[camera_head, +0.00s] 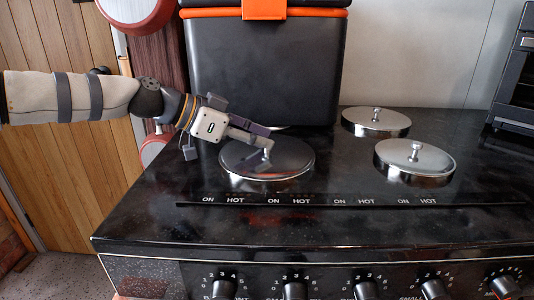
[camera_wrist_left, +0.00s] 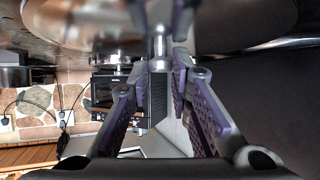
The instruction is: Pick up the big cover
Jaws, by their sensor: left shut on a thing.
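The big cover (camera_head: 290,166) is a round, shiny metal lid with a small knob, at the left of the black stove top. It also shows in the left wrist view (camera_wrist_left: 85,25), where its knob (camera_wrist_left: 159,48) stands between the purple-padded fingers. My left gripper (camera_head: 266,148) reaches in from the left and is shut on the cover's knob. Part of the cover's top is hidden by the fingers. I cannot tell whether its rim touches the stove. My right gripper is in neither view.
Two smaller metal covers, one at the back (camera_head: 376,121) and one at the right (camera_head: 415,160), sit on the stove top (camera_head: 150,215). A dark box with orange trim (camera_head: 262,70) stands close behind the big cover. A dark oven (camera_head: 515,80) stands at the far right.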

